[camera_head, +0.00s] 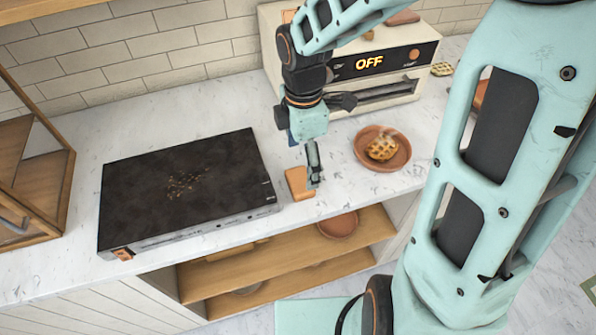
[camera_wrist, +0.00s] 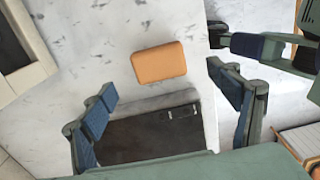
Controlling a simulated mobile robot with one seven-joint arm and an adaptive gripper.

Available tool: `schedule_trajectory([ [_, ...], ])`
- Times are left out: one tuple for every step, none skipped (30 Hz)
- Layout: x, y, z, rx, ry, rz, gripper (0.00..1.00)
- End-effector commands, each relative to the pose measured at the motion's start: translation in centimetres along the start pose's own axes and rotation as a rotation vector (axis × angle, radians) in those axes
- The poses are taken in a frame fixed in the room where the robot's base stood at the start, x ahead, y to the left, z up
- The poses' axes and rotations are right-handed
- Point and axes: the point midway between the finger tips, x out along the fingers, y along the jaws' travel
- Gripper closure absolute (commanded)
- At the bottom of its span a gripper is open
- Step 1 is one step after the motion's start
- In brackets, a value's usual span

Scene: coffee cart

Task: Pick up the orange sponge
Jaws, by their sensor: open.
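The orange sponge (camera_head: 298,184) lies flat on the white marble counter, just right of the black griddle. In the wrist view the sponge (camera_wrist: 159,63) is a rounded orange block, fully visible, near the upper middle. My gripper (camera_head: 314,180) hangs over the counter at the sponge's right side in the head view and hides part of its right edge. In the wrist view my gripper (camera_wrist: 165,105) is open, with one finger at the left and one at the right. Nothing is between the fingers, and the sponge appears beyond them, apart from both.
A terracotta plate (camera_head: 400,158) with a waffle (camera_head: 382,149) is to the right. An oven (camera_head: 350,85) reading OFF stands behind. The counter's front edge is close, above wooden shelves (camera_head: 290,262).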

Motion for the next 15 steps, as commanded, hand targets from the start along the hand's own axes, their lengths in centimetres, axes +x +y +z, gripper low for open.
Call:
schedule_trajectory([
  [0.9,-0.1,-0.1,0.000,0.001,-0.003,0.18],
  [1.3,-0.1,-0.1,0.000,0.001,-0.003,0.18],
  [1.7,-0.1,0.0,0.000,0.001,-0.002,0.18],
  [1.9,0.0,0.0,0.000,0.001,-0.001,0.18],
  [2.0,0.0,-0.1,0.001,0.001,0.000,0.18],
  [2.2,0.0,-0.1,0.002,0.001,0.000,0.18],
  [2.4,0.0,-0.1,0.002,0.001,0.000,0.18],
  [2.6,0.0,-0.1,0.002,0.001,-0.001,0.18],
  [3.0,0.0,-0.2,0.001,0.002,-0.001,0.18],
  [3.4,0.1,-0.2,0.001,0.002,-0.001,0.18],
  [3.9,0.1,-0.3,0.001,0.002,-0.002,0.18],
  [4.5,0.1,-0.4,0.001,0.003,-0.003,0.18],
  [4.9,0.1,-0.5,0.000,0.002,-0.003,0.18],
  [5.4,0.1,-0.6,0.000,0.002,-0.003,0.18],
  [6.0,0.1,-0.5,0.002,0.002,-0.003,0.18],
])
